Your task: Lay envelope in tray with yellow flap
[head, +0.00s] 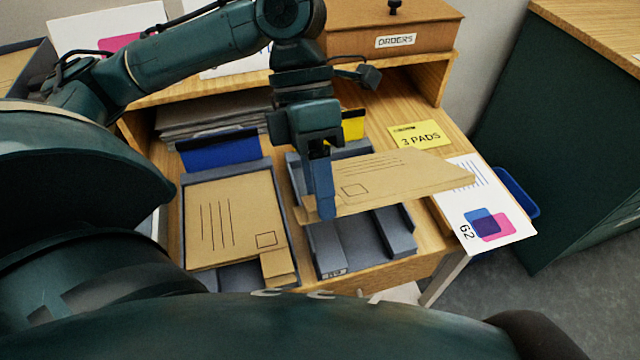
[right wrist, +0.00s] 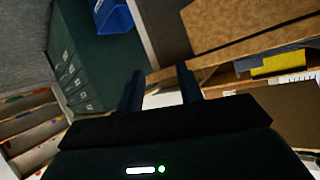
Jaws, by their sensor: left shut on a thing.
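My left gripper (head: 322,212) is shut on the near left edge of a brown envelope (head: 400,178). The envelope has printed lines and a small square on it, and is held above the grey tray with the yellow flap (head: 353,126). This tray (head: 372,240) shows a bare floor at its front; its back part is hidden by the envelope and my left arm. The yellow flap also shows in the right wrist view (right wrist: 278,64). My right gripper (right wrist: 160,82) has its fingers apart, with nothing seen between them.
A grey tray with a blue flap (head: 222,150) stands to the left with another brown envelope (head: 230,220) in it. A yellow note (head: 415,136) and a printed sheet (head: 480,210) lie to the right. A wooden box (head: 395,42) sits on the shelf behind.

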